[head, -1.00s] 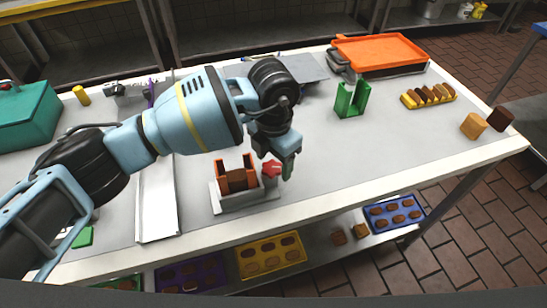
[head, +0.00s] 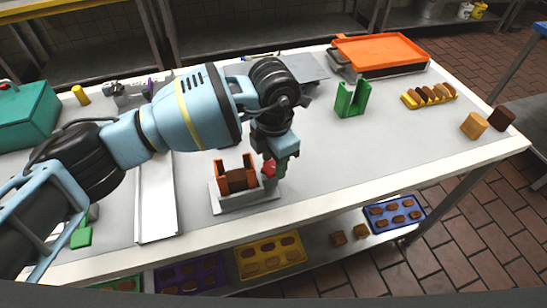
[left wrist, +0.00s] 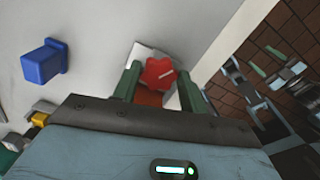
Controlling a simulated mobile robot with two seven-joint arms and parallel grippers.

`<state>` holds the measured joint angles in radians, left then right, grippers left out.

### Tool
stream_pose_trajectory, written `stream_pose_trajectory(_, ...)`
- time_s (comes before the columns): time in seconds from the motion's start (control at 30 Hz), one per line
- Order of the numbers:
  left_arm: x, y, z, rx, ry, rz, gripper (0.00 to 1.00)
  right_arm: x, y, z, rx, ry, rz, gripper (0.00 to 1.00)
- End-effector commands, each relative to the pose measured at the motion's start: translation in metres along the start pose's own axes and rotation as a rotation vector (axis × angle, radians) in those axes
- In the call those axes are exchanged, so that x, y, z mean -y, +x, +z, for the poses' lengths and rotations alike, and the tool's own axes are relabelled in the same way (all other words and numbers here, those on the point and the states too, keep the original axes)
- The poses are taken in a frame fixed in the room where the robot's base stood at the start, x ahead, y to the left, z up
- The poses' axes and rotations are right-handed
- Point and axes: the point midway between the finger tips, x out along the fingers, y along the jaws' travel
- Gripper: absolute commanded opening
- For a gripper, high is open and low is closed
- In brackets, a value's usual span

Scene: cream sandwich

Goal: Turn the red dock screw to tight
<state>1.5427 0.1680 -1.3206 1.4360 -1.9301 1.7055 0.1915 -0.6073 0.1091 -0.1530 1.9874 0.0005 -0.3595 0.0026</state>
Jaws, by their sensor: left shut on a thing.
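The red dock screw (head: 269,168) is a star-shaped knob on the right side of a pale dock (head: 230,206) near the table's front edge. The dock holds an orange holder (head: 222,183) with a brown block (head: 238,180) in it. My left gripper (head: 275,172) points down at the screw and is shut on it, hiding part of it. In the left wrist view the red screw (left wrist: 158,73) sits between the green fingers (left wrist: 159,84), with a small pale mark on it. My right gripper is not in view.
A green holder (head: 351,99), a yellow rack of brown pieces (head: 428,96) and an orange-topped tray (head: 380,53) stand to the right. A pale channel (head: 157,195) lies left of the dock. A blue block (left wrist: 43,62) shows in the wrist view. Table right of the dock is clear.

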Motion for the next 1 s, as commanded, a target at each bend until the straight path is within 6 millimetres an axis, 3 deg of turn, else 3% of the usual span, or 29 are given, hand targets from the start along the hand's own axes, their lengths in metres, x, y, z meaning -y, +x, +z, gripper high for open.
stream_pose_trajectory(0.6, 0.002, 0.001, -0.001, 0.001, 0.57, 0.0, 0.2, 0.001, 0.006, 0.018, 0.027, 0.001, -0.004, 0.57)
stream_pose_trajectory(1.0, 0.004, 0.0, -0.001, 0.001, 0.828, 0.001, 0.2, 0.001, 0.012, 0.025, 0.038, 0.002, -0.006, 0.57)
